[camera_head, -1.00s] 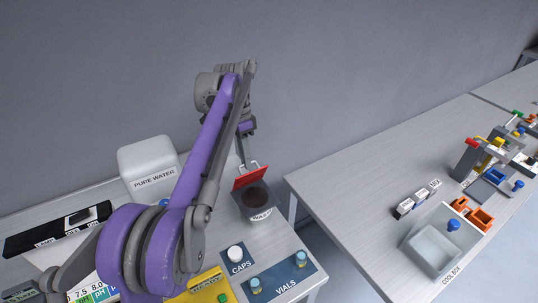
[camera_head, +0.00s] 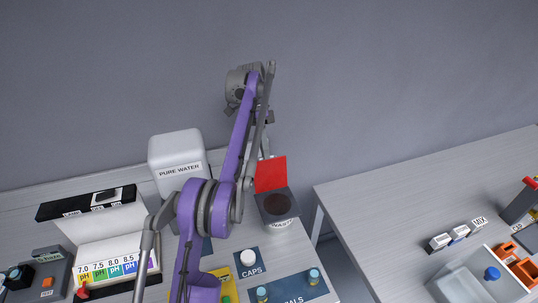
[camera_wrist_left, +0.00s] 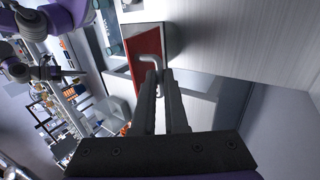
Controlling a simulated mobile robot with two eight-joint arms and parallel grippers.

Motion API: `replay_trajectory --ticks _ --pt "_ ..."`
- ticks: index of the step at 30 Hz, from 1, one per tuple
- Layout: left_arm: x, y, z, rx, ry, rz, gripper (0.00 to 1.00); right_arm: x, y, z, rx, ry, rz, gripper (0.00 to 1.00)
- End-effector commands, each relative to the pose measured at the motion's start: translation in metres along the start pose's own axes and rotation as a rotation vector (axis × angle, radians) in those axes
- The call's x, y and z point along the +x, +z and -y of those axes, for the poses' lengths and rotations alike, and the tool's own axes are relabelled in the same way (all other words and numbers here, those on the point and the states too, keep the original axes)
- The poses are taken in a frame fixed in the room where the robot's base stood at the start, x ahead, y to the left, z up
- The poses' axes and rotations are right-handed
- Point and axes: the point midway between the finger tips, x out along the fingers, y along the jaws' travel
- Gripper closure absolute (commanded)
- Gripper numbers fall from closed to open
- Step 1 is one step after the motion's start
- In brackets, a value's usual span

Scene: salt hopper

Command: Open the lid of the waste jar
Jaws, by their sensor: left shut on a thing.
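My left gripper (camera_head: 265,150) is behind the lid, partly hidden by my own arm. In the left wrist view, the fingers of my left gripper (camera_wrist_left: 160,78) are shut on the lid's grey bent handle (camera_wrist_left: 149,61), with the red lid (camera_wrist_left: 146,42) just beyond. My right gripper is not clearly seen.
A pure water tank (camera_head: 177,152) stands left of my arm. A caps pad (camera_head: 250,272) and vials pad (camera_head: 300,290) lie in front of the jar. A pH chart (camera_head: 108,270) is at left. A gap separates the jar's table from the right table (camera_head: 400,200).

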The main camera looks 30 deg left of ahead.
Motion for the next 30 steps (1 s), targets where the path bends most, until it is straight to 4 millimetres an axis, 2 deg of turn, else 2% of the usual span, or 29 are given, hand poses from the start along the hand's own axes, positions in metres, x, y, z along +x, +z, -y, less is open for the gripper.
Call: replay_trajectory --ticks 21,22,27,30 --pt "0.0001 0.0029 0.0066 0.000 0.039 0.001 1.00 0.0035 0.0041 0.0000 0.000 0.000 0.004 1.00" --pt "0.0001 0.0029 0.0066 0.000 0.038 0.001 0.88 0.0035 0.0041 0.0000 0.000 0.000 0.004 1.00" --pt "-0.0002 0.0030 0.0062 0.000 0.039 0.001 0.59 0.0034 0.0040 0.0000 0.000 0.000 0.004 1.00" --pt "-0.0005 0.0030 0.0059 0.000 0.039 0.001 0.59 0.0033 0.0039 0.0000 0.000 0.000 0.004 1.00"
